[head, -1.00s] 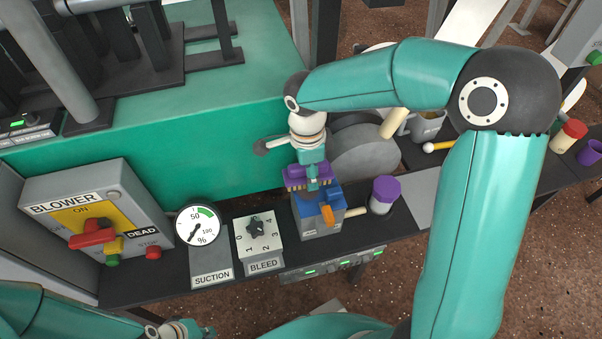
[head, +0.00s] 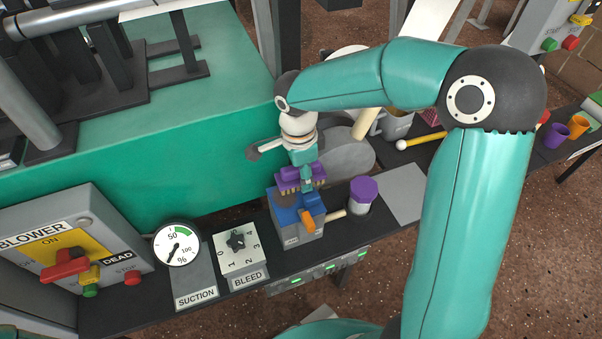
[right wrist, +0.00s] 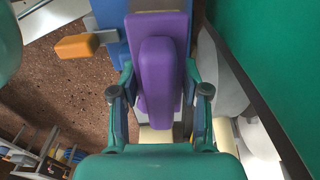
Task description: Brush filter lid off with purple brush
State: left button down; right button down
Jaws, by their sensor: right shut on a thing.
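The purple brush (head: 290,180) is held in my right gripper (head: 306,178), right above the filter box. In the right wrist view the purple brush (right wrist: 160,75) lies between the two fingers of my right gripper (right wrist: 161,95). The filter box is grey and blue, with a blue lid (head: 286,212) on top and an orange latch (head: 307,222) at its front. In the right wrist view the orange latch (right wrist: 75,46) sticks out to the left beside blue. I cannot tell whether the bristles touch the lid. My left gripper is out of view.
A purple-capped jar (head: 363,195) stands right of the filter box. The bleed dial (head: 238,250), suction gauge (head: 178,245) and blower panel (head: 75,255) are to its left. A green machine wall (head: 170,170) rises behind. A bare grey plate (head: 405,195) lies to the right.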

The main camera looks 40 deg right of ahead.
aim_at(283, 171)
jog(key=shift+w+a+r, duration=0.1)
jog(key=shift+w+a, duration=0.15)
jog(key=shift+a, duration=0.8)
jog(key=shift+w+a+r, duration=0.1)
jog(key=shift+w+a, duration=0.15)
jog(key=shift+a, duration=0.75)
jog(key=shift+w+a, duration=0.55)
jog(key=shift+a, duration=1.6)
jog(key=shift+s+d+r+b, duration=0.15)
jog(key=shift+s+d, duration=0.2)
jog(key=shift+d, duration=1.1)
jog(key=shift+s+d+r+b, duration=0.2)
jog(key=shift+s+d, duration=0.2)
jog(key=shift+d, duration=1.1)
jog(key=shift+s+d+r+b, duration=0.15)
jog(key=shift+s+d, duration=0.2)
jog(key=shift+d, duration=1.1)
jog(key=shift+r+p, duration=2.4)
jog(key=shift+r, duration=0.65)
jog(key=shift+r+p, duration=1.2)
jog(key=shift+r, duration=0.3)
